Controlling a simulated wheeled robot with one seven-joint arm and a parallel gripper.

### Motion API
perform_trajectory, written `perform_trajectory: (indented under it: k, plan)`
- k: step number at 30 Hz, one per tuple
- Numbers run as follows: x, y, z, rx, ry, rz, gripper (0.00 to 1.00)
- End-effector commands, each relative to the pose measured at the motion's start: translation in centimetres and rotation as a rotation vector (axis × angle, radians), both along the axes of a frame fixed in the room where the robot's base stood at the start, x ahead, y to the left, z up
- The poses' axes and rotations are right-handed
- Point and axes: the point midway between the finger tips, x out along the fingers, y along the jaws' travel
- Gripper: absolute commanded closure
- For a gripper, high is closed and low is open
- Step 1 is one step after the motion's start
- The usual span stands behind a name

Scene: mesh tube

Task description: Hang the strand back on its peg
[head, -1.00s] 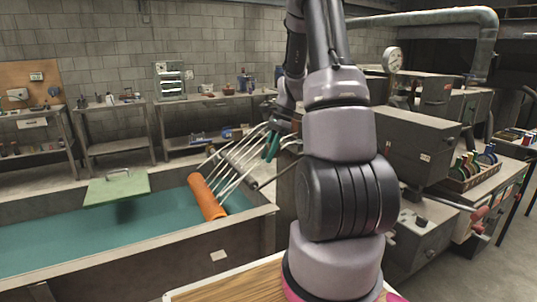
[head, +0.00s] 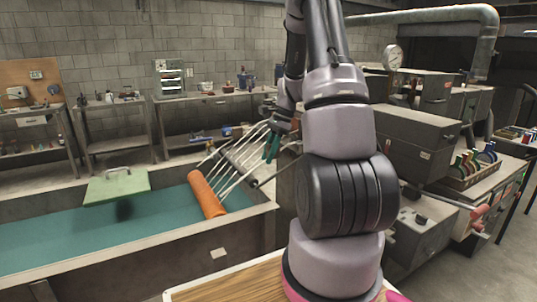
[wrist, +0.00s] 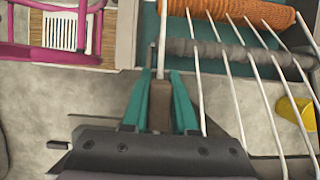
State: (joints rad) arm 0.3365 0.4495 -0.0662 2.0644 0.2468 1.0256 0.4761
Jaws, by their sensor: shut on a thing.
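My gripper (wrist: 160,88) has teal fingers and is shut on a brown end piece (wrist: 160,108) in the wrist view. A pale strand (wrist: 162,45) runs up from this piece towards the orange roll (wrist: 235,12). Several other pale strands (wrist: 230,85) run beside it on the right, across a grey bar (wrist: 235,52). In the head view my gripper (head: 271,148) is at the upper right end of the strands (head: 228,160), beyond the orange roll (head: 206,194). I cannot make out the peg in either view.
The orange roll lies at the right end of a long tank (head: 150,262) of teal liquid. A green board (head: 117,186) spans its far edge. Grey machine boxes (head: 425,145) stand to the right. A yellow container (wrist: 297,117) is right of my gripper, beyond several strands.

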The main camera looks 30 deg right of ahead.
Motion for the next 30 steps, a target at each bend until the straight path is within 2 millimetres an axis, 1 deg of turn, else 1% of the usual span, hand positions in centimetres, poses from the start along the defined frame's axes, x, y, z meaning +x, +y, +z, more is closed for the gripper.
perform_trajectory:
  k: [30]
  plan:
    - [0.0,0.0,-1.3,0.0,0.0,0.0,1.0]
